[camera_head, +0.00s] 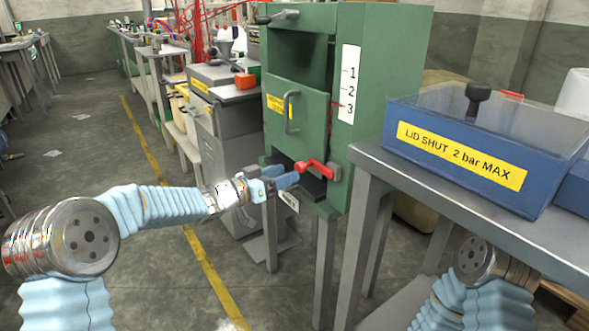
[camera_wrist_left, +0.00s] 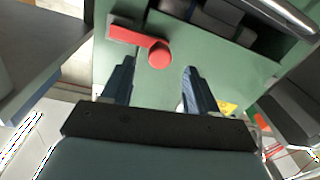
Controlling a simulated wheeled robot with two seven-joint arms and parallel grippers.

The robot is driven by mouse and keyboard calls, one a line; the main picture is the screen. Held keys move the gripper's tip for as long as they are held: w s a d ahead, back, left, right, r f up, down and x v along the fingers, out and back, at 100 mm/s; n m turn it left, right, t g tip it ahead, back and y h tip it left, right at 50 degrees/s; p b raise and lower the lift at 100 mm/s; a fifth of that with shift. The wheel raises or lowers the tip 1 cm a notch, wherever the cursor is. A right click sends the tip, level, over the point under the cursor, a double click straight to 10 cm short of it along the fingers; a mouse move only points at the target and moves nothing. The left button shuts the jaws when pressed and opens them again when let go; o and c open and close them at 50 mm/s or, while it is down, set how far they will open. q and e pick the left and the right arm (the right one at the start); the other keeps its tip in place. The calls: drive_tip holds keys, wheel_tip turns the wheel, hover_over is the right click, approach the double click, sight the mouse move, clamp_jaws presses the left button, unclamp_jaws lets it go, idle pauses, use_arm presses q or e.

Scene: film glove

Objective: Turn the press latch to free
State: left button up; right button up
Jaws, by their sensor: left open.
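The press is a green cabinet (camera_head: 385,110) with a green door panel (camera_head: 308,122) and a bar handle (camera_head: 289,112). The red latch (camera_head: 318,168) is a lever low on the press front. In the left wrist view the red latch (camera_wrist_left: 138,36) has a flat arm and a round red end, with the end just beyond and between my fingers. My left gripper (camera_head: 290,180) is open close to the latch; its blue fingers also show in the left wrist view (camera_wrist_left: 157,88). I cannot tell whether they touch it. My right gripper is not in view; only part of that arm shows.
A metal table (camera_head: 480,213) at right carries a blue box (camera_head: 450,158) labelled "LID SHUT 2 bar MAX". A grey cabinet (camera_head: 228,150) stands left of the press. The floor (camera_head: 110,160) at left is open, with a yellow line.

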use_arm(q)
drive_tip(key=shift+x, duration=2.15)
clamp_jaws()
